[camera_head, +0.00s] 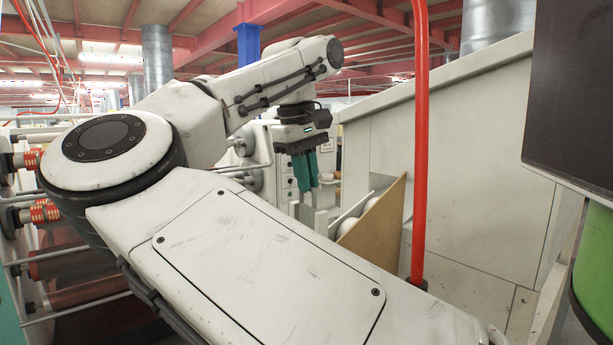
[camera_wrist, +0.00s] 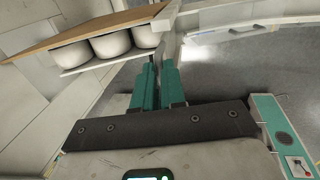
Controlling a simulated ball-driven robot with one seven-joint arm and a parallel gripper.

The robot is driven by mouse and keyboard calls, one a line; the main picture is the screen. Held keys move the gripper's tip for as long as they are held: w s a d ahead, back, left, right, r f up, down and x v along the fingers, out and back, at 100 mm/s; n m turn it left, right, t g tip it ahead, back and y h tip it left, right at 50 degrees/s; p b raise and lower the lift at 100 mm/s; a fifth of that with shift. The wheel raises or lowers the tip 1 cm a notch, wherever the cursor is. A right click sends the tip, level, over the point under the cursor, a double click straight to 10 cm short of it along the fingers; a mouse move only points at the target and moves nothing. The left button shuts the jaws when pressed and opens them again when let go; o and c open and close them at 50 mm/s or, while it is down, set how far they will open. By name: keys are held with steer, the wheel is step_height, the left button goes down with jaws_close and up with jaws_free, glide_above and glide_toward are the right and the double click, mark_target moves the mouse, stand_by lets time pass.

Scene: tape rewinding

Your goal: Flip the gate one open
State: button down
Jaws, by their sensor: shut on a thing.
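My gripper (camera_head: 308,184) reaches down beyond my arm in the head view, beside a white upright panel (camera_head: 321,221). In the wrist view the two teal fingers of my gripper (camera_wrist: 159,66) are close together. They are shut on the lower part of a narrow pale plate (camera_wrist: 166,18), which looks like the gate. The plate stands at the end of a brown board (camera_wrist: 85,28) with white rolls (camera_wrist: 112,45) beneath it. The contact itself is partly hidden by the fingers. I cannot tell the gate's angle.
In the head view, a red pole (camera_head: 420,140) stands right of the brown board, in front of a large pale machine wall (camera_head: 480,150). A green cylinder and dark panel (camera_head: 575,90) are at the right edge. In the wrist view, open grey floor (camera_wrist: 235,70) lies to the right.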

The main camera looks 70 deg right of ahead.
steer(key=shift+r, duration=0.3)
steer(key=c, duration=1.2)
jaws_free()
steer(key=shift+f, duration=0.1)
step_height(320, 180, up, 11)
steer(key=w+a, duration=0.1)
steer(key=a, duration=0.1)
steer(key=shift+f, duration=0.2)
